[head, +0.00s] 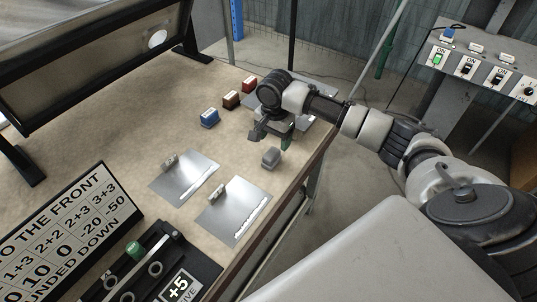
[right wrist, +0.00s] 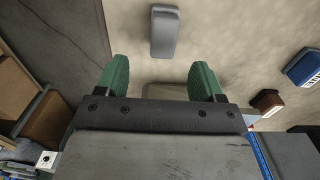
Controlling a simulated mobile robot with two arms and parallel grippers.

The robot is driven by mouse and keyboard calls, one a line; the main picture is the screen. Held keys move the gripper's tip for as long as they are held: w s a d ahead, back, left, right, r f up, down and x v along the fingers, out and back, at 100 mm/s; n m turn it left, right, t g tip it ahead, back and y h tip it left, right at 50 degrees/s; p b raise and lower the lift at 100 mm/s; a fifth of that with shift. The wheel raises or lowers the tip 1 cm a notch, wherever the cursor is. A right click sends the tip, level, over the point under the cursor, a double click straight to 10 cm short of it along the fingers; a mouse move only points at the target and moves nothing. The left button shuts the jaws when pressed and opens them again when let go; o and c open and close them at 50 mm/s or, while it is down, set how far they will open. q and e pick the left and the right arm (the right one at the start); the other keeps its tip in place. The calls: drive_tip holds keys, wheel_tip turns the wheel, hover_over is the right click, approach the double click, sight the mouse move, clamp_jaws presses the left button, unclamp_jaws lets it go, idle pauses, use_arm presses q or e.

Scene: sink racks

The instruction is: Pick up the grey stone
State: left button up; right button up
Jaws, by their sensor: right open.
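The grey stone (head: 271,157) is a small rounded block on the tan table, near the table's right edge. In the right wrist view the grey stone (right wrist: 164,32) lies beyond the fingertips, near the top of the picture. My right gripper (head: 272,138) is above the table, just behind the stone in the head view. Its two green fingers (right wrist: 159,80) are apart with nothing held between them. The stone is apart from both fingers. My left gripper is not in view.
Blue (head: 209,118), brown (head: 231,99) and red (head: 250,84) blocks stand in a row behind. Two metal plates (head: 245,205) (head: 190,170) with small blocks lie in front. A lettered board (head: 60,235) is at the left. A switch panel (head: 485,68) is at the far right.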

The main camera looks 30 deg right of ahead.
sight(272, 153)
drive_tip(key=shift+s+f, duration=0.25)
drive_tip(key=shift+f, duration=0.65)
drive_tip(key=shift+w+a+f, duration=0.1)
drive_tip(key=shift+f, duration=0.25)
drive_tip(key=f, duration=0.5)
drive_tip(key=shift+w+a, duration=0.2)
drive_tip(key=shift+a, duration=0.05)
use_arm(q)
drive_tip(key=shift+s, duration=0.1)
use_arm(e)
drive_tip(key=shift+c, duration=0.3)
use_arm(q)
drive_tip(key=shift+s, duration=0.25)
use_arm(e)
drive_tip(key=c, duration=1)
drive_tip(key=shift+r, duration=0.15)
drive_tip(key=shift+c, duration=0.2)
